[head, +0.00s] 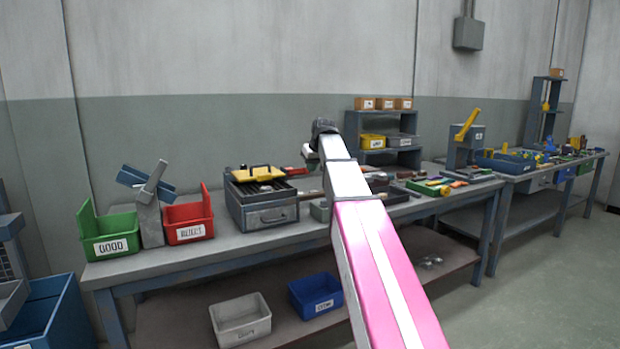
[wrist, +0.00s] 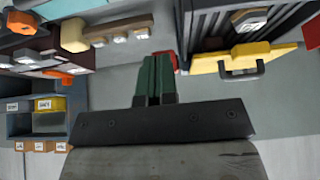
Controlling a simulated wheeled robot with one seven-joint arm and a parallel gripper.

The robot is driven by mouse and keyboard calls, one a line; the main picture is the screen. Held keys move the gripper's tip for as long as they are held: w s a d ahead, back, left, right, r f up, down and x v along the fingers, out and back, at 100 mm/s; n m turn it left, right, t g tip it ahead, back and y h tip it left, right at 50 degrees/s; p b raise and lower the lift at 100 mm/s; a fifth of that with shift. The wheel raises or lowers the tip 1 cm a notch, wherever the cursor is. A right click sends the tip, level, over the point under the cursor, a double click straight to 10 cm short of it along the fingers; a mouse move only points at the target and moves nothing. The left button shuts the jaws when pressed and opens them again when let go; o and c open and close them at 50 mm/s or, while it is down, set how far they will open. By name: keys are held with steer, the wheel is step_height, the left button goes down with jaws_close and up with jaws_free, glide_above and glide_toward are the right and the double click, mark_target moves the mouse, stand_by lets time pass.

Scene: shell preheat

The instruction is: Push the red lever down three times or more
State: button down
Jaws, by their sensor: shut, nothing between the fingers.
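The red lever shows as a small red piece (head: 296,171) at the right side of the grey box with the yellow-handled lid, in the head view. In the wrist view a small part of the red lever (wrist: 172,61) shows just beyond my fingertips; the rest is hidden behind them. My gripper (head: 309,150) is above and close to the lever, fingers pointing down. In the wrist view its green fingers (wrist: 155,62) are together with nothing between them. I cannot tell whether they touch the lever.
The grey box (head: 268,216) with its yellow lid (head: 254,173) stands left of my gripper. A red bin (head: 189,222) and green bin (head: 110,246) are farther left. A shelf (head: 352,125) stands behind; several blocks and tools lie to the right.

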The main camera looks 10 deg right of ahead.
steer(key=v, duration=0.6)
steer(key=shift+s, duration=0.3)
steer(key=shift+w+r, duration=0.1)
steer(key=shift+w, duration=0.05)
